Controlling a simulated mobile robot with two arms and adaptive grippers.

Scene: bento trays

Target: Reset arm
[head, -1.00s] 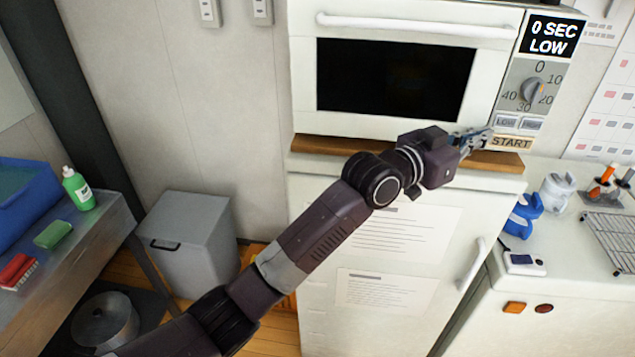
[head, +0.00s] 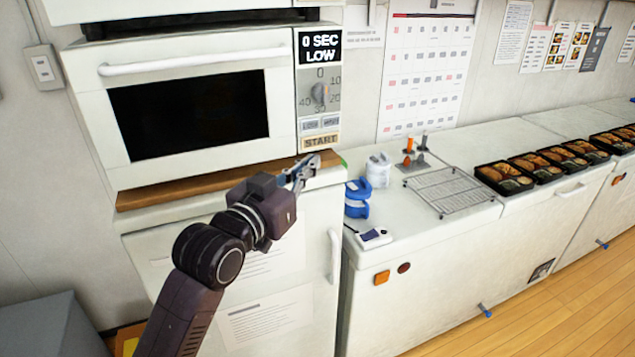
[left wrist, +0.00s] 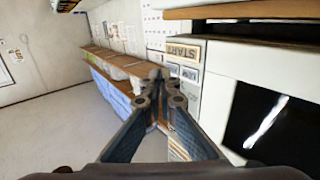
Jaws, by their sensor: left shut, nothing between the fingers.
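My left gripper (head: 303,172) is in front of the lower right corner of the white microwave (head: 85,75), close to its START button (head: 321,141). The left wrist view shows the gripper (left wrist: 158,76) with its fingers together at the tips and nothing between them. The START label (left wrist: 184,52) also shows there, just right of the fingertips. I cannot tell whether the fingers touch the microwave. The microwave door is shut, its window is dark and its display (head: 320,46) reads 0 SEC LOW. My right gripper is not in view.
The microwave stands on a wooden board (head: 150,197) over a white fridge (head: 325,300). To the right, a white counter (head: 420,235) holds a wire rack (head: 450,192), a blue item (head: 357,198) and several bento trays (head: 503,177). Wooden floor (head: 560,310) lies clear at the lower right.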

